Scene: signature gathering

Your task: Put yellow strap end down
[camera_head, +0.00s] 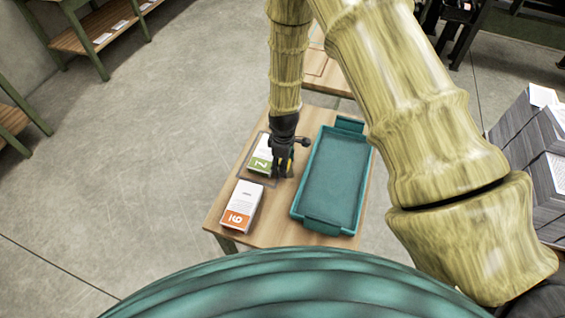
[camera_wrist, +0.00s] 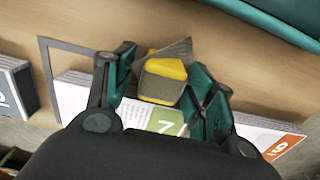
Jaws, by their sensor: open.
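The yellow strap end (camera_wrist: 165,80), yellow with a grey-brown flap, is between the teal fingers of my gripper (camera_wrist: 162,72) in the wrist view. The fingers are spread, with gaps showing beside it. In the head view, my gripper (camera_head: 283,168) points down over the wooden table, between the green-labelled "7" stack and the teal tray, and a small yellow patch (camera_head: 291,155) shows beside it. I cannot tell whether the strap end touches the table or a finger.
The teal tray (camera_head: 336,178) is empty on the table's right side. Grey paper stacks (camera_head: 540,150) stand at far right. Bare table (camera_head: 275,215) shows between stacks and tray.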

